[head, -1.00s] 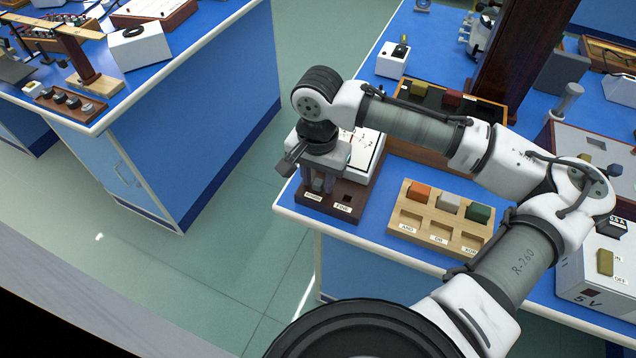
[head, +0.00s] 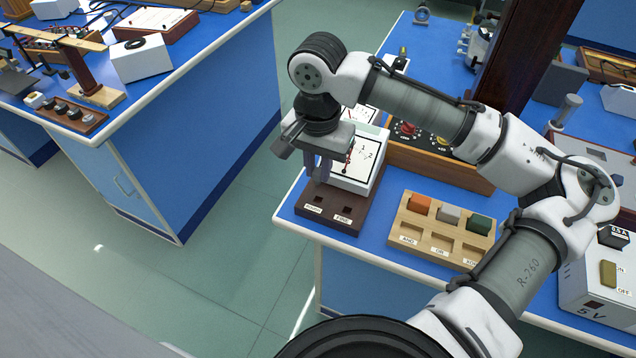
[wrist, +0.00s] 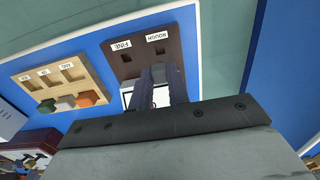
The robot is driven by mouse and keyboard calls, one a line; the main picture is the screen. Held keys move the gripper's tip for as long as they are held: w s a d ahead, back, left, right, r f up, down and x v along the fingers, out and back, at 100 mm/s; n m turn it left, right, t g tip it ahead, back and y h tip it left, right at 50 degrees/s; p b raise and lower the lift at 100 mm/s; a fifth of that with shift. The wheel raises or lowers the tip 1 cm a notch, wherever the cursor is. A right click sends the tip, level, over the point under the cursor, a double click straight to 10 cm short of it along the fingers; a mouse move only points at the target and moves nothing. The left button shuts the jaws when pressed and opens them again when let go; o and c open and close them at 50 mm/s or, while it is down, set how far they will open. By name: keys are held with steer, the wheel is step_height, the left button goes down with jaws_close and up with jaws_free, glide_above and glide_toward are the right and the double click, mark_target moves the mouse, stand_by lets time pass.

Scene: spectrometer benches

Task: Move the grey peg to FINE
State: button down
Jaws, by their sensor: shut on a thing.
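The dark brown block (head: 333,222) has two square holes, labelled ROUGH on the left and FINE on the right in the head view. Both holes look empty. In the wrist view the block (wrist: 141,62) shows turned round, with FINE on the left. My gripper (head: 319,176) is above the back part of the block, clear of its top, fingers pointing down. It is shut on the grey peg, which I can hardly tell apart from the grey fingers. In the wrist view the fingertips (wrist: 161,70) are near the ROUGH hole.
A white box with a dial card (head: 357,170) stands right behind the block. A wooden tray (head: 440,236) with orange, grey and green blocks and labelled slots is to the right. The bench's front edge is close in front of the block.

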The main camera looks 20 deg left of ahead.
mark_target(318, 171)
step_height(318, 171, up, 16)
steer(key=p, duration=0.3)
stand_by(0.4)
